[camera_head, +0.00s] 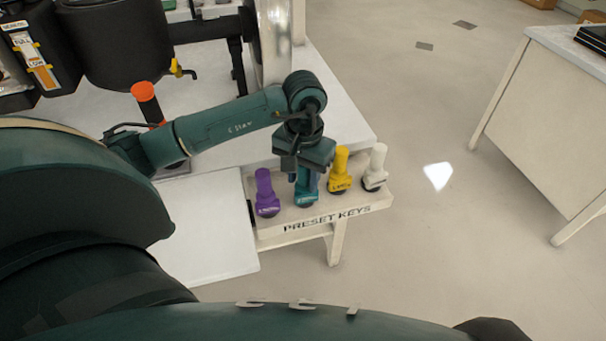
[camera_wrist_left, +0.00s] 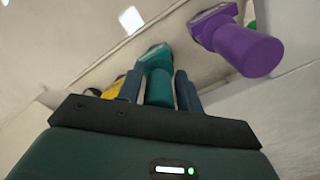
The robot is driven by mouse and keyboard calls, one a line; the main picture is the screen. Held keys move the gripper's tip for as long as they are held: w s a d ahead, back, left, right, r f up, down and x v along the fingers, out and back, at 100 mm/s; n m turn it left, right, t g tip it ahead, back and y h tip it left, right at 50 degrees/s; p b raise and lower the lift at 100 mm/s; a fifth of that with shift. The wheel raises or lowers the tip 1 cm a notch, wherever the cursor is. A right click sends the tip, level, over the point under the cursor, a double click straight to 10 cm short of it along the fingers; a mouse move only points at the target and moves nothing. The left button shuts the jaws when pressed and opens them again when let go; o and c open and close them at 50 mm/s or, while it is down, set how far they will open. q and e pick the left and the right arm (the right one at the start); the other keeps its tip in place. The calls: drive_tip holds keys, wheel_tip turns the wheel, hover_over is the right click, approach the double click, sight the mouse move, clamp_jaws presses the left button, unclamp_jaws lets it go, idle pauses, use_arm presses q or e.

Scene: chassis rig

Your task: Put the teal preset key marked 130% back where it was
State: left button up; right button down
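The teal preset key (camera_head: 306,198) stands upright at the preset-key shelf (camera_head: 345,212), between the purple key (camera_head: 265,193) and the yellow key (camera_head: 340,172). Its base appears to be at the shelf top; I cannot tell whether it is fully seated. Its marking is too small to read. My left gripper (camera_head: 306,182) points down over it and hides its upper part. In the left wrist view the fingers lie close along both sides of the teal key (camera_wrist_left: 158,84), and the gripper looks shut on it. My right gripper is not in view.
A white key (camera_head: 375,168) stands at the shelf's right end. The purple key (camera_wrist_left: 245,48) is close beside my left gripper in the wrist view. A white table (camera_head: 335,105) with dark equipment lies behind. Open floor (camera_head: 430,240) is to the right, with another table (camera_head: 560,110) beyond.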

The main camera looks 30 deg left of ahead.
use_arm(q)
drive_tip(key=shift+o, duration=1.1)
drive_tip(key=shift+r, duration=0.1)
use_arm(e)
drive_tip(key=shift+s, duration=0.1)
use_arm(q)
drive_tip(key=shift+r+p, duration=0.3)
drive_tip(key=shift+r, duration=0.05)
wheel_tip(320, 180, up, 11)
drive_tip(key=shift+w+f, duration=0.15)
drive_tip(key=shift+f, duration=0.05)
drive_tip(key=shift+r, duration=0.45)
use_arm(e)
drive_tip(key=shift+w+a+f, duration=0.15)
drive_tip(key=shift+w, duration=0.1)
use_arm(q)
drive_tip(key=shift+f, duration=0.1)
